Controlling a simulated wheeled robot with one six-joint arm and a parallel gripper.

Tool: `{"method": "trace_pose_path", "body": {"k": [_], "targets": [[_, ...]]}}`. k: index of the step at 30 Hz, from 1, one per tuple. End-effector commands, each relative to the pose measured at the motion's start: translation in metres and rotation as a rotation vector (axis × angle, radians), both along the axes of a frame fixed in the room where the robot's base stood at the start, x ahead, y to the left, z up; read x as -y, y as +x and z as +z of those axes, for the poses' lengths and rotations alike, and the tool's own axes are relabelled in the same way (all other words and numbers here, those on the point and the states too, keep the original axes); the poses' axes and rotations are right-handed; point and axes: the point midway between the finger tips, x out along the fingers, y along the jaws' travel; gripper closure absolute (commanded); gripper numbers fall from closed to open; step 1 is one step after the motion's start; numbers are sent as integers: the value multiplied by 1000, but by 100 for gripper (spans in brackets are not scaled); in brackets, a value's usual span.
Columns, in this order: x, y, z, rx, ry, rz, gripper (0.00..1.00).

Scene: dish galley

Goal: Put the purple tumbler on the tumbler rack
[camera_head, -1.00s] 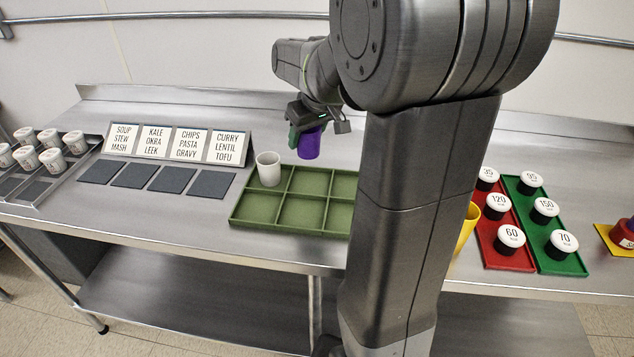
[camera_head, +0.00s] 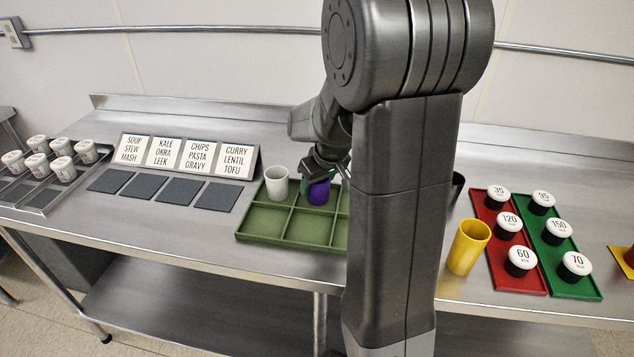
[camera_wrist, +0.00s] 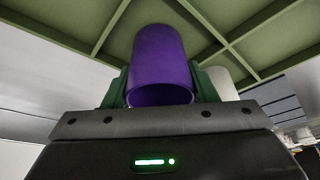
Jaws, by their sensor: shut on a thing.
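The purple tumbler (camera_head: 319,193) is between the fingers of my gripper (camera_head: 318,183), at the back middle compartment of the green tumbler rack (camera_head: 280,241). In the wrist view the purple tumbler (camera_wrist: 160,60) fills the middle, with a green finger of my gripper (camera_wrist: 160,88) on each side, shut on it. Green rack dividers (camera_wrist: 110,28) show behind it. I cannot tell whether the tumbler touches the rack floor. A white tumbler (camera_head: 277,182) stands in the back left compartment. My arm hides the rack's right part.
A yellow tumbler (camera_head: 467,247) stands right of my arm. Red (camera_head: 497,262) and green (camera_head: 581,290) trays with labelled jars are further right. Dark mats (camera_head: 179,192) lie before label cards (camera_head: 190,155). A tray of white cups (camera_head: 42,206) is at far left.

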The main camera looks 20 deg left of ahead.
Motion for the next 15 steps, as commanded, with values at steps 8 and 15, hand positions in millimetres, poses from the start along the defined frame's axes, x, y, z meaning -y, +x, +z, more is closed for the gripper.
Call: {"method": "trace_pose_path", "body": {"k": [8, 15], "targets": [[0, 0, -3, 0, 0, 0, 44], [0, 0, -3, 0, 0, 0, 26]]}}
